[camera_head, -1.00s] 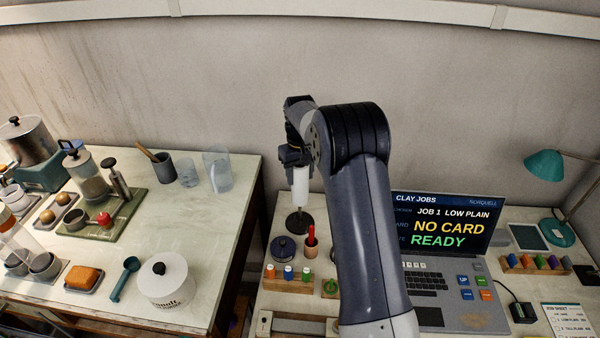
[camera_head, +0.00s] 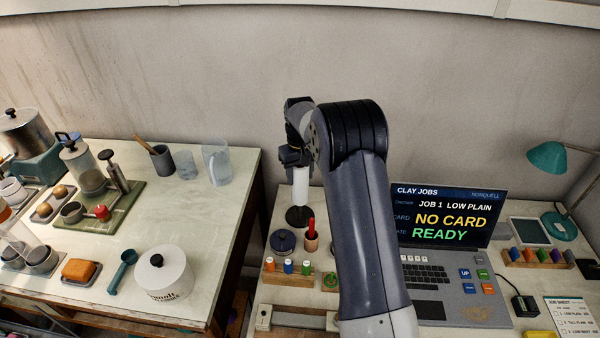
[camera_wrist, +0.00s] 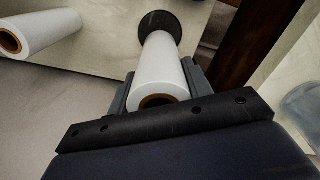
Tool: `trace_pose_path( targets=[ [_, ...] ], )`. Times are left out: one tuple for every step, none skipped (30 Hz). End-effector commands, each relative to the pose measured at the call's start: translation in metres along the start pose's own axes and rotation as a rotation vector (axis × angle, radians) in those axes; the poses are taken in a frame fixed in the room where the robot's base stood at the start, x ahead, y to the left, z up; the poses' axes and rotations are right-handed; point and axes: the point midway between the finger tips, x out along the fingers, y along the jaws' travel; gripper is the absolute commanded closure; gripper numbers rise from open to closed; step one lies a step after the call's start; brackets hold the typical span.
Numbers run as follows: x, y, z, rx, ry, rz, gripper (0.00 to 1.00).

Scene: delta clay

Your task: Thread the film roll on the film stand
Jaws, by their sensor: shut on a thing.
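My gripper (camera_wrist: 158,76) is shut on a white film roll (camera_wrist: 160,62) with an orange-brown core. In the head view my gripper (camera_head: 296,158) holds the roll (camera_head: 300,186) roughly upright. The dark round base of the film stand (camera_head: 298,217) is directly below the roll. It also shows beyond the roll's far end in the wrist view (camera_wrist: 159,20). The roll's lower end appears at or just above the base. The stand's rod is hidden now, and I cannot tell how far the roll is around it.
A dark blue lidded pot (camera_head: 283,242), a wooden holder with a red tool (camera_head: 311,240) and a rack of small bottles (camera_head: 288,275) stand near the base. The laptop (camera_head: 445,250) is right of my arm.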

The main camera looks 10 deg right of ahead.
Motion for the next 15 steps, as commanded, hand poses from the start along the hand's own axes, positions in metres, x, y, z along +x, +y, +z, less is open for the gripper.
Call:
trace_pose_path(
  targets=[
    [0.002,0.000,0.000,0.000,0.000,0.000,0.80],
    [0.003,0.000,0.000,0.000,0.000,0.000,0.80],
    [0.004,0.000,0.000,0.000,0.000,0.000,0.80],
    [0.005,0.000,0.000,0.000,0.000,0.000,0.80],
    [0.006,0.000,0.000,0.000,0.001,0.000,0.80],
    [0.007,0.000,0.000,0.000,0.001,0.000,0.80],
    [0.008,0.000,0.000,0.000,0.001,0.000,0.80],
    [0.009,0.000,0.000,0.000,0.001,0.000,0.80],
    [0.010,0.000,0.000,0.000,0.001,0.000,0.80],
    [0.011,0.000,0.000,0.000,0.001,0.000,0.80],
    [0.012,0.000,0.000,0.000,0.001,0.000,0.80],
    [0.013,0.000,0.000,0.000,0.001,0.000,0.80],
    [0.014,0.000,0.000,0.000,0.001,0.000,0.80],
    [0.015,0.000,0.000,0.000,0.001,0.000,0.80],
    [0.016,0.000,0.000,0.000,0.001,0.000,0.80]
  ],
)
